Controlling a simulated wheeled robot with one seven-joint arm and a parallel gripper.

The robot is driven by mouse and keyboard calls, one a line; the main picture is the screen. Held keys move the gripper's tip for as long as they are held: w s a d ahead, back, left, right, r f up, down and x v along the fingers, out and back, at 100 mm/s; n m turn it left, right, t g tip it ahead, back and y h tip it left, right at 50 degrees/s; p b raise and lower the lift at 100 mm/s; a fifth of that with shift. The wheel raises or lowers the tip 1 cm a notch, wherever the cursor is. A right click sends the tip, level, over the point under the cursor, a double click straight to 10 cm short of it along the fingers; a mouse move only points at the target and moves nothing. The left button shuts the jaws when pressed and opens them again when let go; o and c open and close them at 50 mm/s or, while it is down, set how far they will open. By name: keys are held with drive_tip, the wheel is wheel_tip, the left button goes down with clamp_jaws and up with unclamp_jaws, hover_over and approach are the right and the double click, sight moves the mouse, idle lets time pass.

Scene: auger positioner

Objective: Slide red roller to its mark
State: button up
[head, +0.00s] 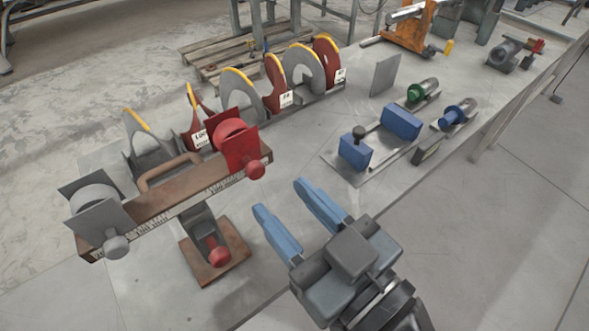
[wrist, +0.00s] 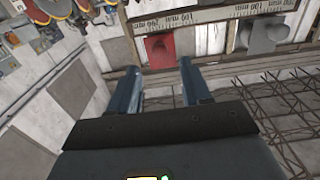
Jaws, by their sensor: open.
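The red roller (head: 231,129) sits in a red bracket with a red knob (head: 256,169), near the right end of a brown beam (head: 165,205). A numbered scale (head: 223,185) runs along the beam's front edge. I cannot pick out a mark on it. A grey roller (head: 93,198) with a grey plate and knob sits at the left end. My gripper (head: 280,196) is open and empty, in front of and below the red bracket, apart from it. In the wrist view the scale (wrist: 205,15) crosses the top, beyond my open fingers. A red part (wrist: 160,47) shows below it; I cannot tell which.
A brown handle (head: 168,170) rises behind the beam. A pedestal with a red knob (head: 218,256) stands below it. Augers with yellow edges (head: 240,80) line the back. A fixture with blue blocks (head: 402,122) lies to the right. Bench top beside my gripper is clear.

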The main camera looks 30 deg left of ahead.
sight(258, 173)
drive_tip(key=p+x, duration=0.2)
drive_tip(key=x, duration=0.5)
drive_tip(key=shift+w+a, duration=0.1)
drive_tip(key=shift+a, duration=0.1)
drive_tip(key=shift+c, duration=0.2)
clamp_jaws()
